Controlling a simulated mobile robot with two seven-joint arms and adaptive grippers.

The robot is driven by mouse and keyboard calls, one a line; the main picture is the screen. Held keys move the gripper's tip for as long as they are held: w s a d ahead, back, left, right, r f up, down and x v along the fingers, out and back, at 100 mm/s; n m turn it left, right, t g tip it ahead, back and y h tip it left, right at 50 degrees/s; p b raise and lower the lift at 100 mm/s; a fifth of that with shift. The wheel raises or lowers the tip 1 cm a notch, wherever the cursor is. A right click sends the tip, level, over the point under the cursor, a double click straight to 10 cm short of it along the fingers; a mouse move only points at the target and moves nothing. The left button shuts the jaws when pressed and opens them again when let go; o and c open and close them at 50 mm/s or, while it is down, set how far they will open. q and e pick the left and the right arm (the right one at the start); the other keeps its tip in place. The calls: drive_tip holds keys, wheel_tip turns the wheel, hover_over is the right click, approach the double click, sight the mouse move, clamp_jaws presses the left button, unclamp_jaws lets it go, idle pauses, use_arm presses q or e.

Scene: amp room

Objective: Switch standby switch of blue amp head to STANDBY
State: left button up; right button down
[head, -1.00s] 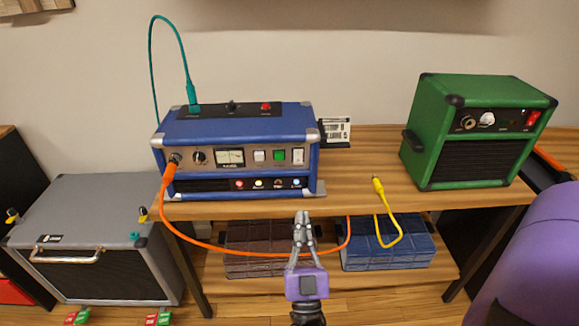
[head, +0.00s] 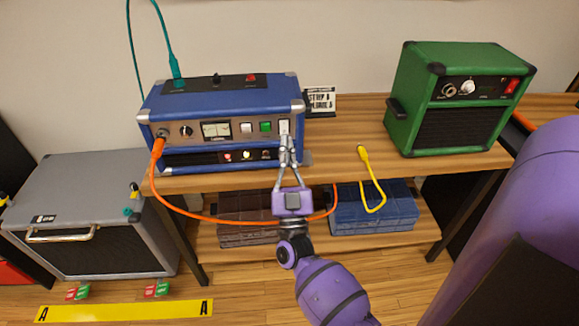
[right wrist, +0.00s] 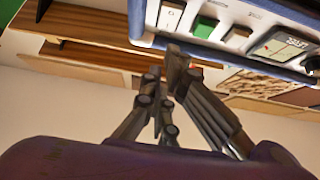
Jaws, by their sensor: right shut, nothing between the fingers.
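The blue amp head (head: 222,98) stands on the wooden table. In the right wrist view the shut fingers (right wrist: 168,62) are close to the amp's edge, and the white rocker (right wrist: 171,13) and green switch (right wrist: 204,27) show. My left gripper is out of view.
An orange cable (head: 210,219) hangs from the amp's front in a loop behind my right gripper. A green amp (head: 446,98) stands at the right, a grey cabinet (head: 88,216) at the lower left.

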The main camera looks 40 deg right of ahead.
sight(284, 127)
drive_tip(key=w, duration=0.1)
drive_tip(key=w+d, duration=0.2)
drive_tip(key=shift+w+f, duration=0.1)
drive_tip(key=shift+f, duration=0.25)
